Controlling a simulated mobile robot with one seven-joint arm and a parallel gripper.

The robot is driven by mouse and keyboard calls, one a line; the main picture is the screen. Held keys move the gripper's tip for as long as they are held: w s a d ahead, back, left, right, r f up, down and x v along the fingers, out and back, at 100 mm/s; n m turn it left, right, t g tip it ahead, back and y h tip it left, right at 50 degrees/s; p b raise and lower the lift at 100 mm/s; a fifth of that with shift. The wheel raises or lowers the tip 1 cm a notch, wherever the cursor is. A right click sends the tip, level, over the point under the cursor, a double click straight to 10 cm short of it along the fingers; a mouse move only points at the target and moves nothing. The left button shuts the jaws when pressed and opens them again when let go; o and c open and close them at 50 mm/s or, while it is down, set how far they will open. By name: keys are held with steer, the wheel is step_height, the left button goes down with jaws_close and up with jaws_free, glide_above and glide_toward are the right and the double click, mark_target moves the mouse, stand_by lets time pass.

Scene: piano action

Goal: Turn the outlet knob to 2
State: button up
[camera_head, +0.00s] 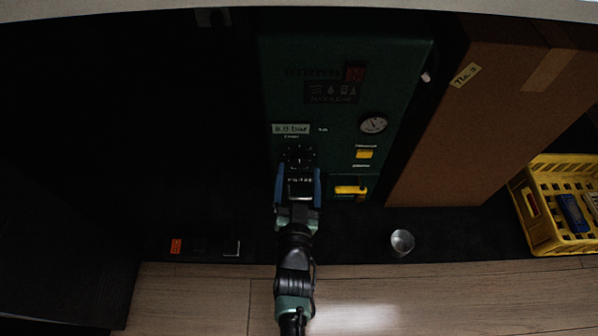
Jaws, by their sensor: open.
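A dark green panel (398,76) stands upright ahead of me. A round black dial-like knob (299,154) sits low on its left side, below a pale label (291,129). I take it to be the outlet knob, but its wording and setting are too small and dark to read. My gripper (299,173) is open, with its blue fingers apart just below the knob in the picture. Whether the fingers touch the knob or reach around it, I cannot tell. The gripper covers part of the panel below the knob.
The panel also has a round gauge (373,124), a yellow tab (364,154) and a yellow handle (351,190). A cardboard box (440,150) stands to the right. A metal cup (402,243) and a yellow crate (541,226) stand at lower right. The left is very dark.

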mark_target(299, 160)
steer(key=shift+w+b, duration=0.3)
steer(key=shift+w, duration=0.95)
jaws_close()
